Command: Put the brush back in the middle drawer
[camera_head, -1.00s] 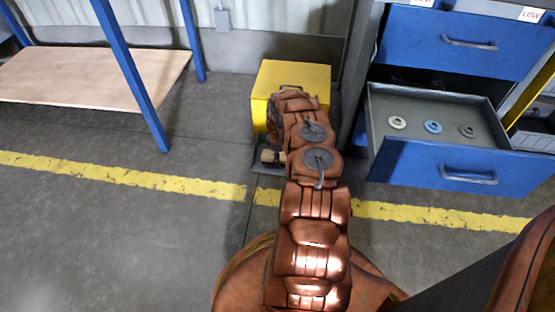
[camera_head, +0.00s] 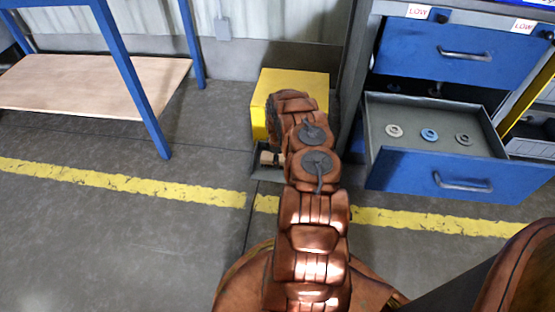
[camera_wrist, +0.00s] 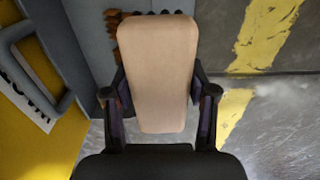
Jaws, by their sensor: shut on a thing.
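The brush (camera_wrist: 160,55) has a pale wooden back with brown bristle tufts peeking out around its edge. My gripper (camera_wrist: 158,93) is shut on it, with one finger on each side of the wood. In the head view a small part of the brush (camera_head: 267,158) shows left of my arm, beside the yellow box; the rest is hidden. A blue drawer (camera_head: 440,182) stands open at the right, under a shut blue drawer (camera_head: 455,55). The open drawer has three small rings in it, and bare floor space shows inside.
The yellow box (camera_head: 290,82) with a handle stands behind my arm. A dark grey tray-like thing (camera_head: 262,174) lies on the floor under the brush. A blue-legged bench with a wooden shelf (camera_head: 90,80) is at the left. The floor at the front left is clear.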

